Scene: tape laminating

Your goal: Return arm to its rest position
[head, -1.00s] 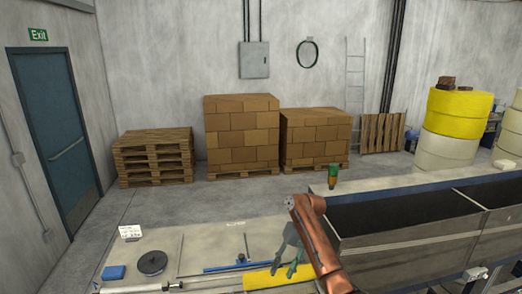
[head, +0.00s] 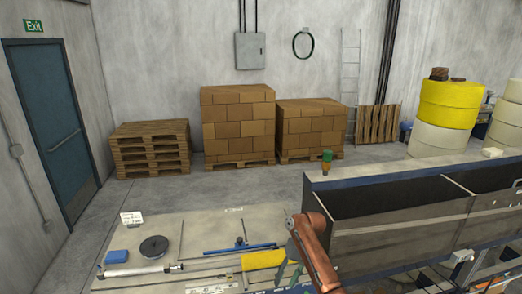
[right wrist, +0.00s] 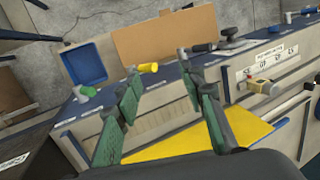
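My right arm comes in from the bottom of the head view, and its green gripper (head: 288,270) is over the bench near the yellow sheet (head: 263,258), partly hidden by the arm. In the right wrist view the two green fingers (right wrist: 160,85) stand wide apart with nothing between them. The yellow sheet (right wrist: 215,138) shows behind and below the fingers there. My left gripper is not in view.
The workbench (head: 205,233) holds a black disc (head: 153,246), a blue block (head: 116,257), a metal roller (head: 140,270) and a blue bar (head: 240,247).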

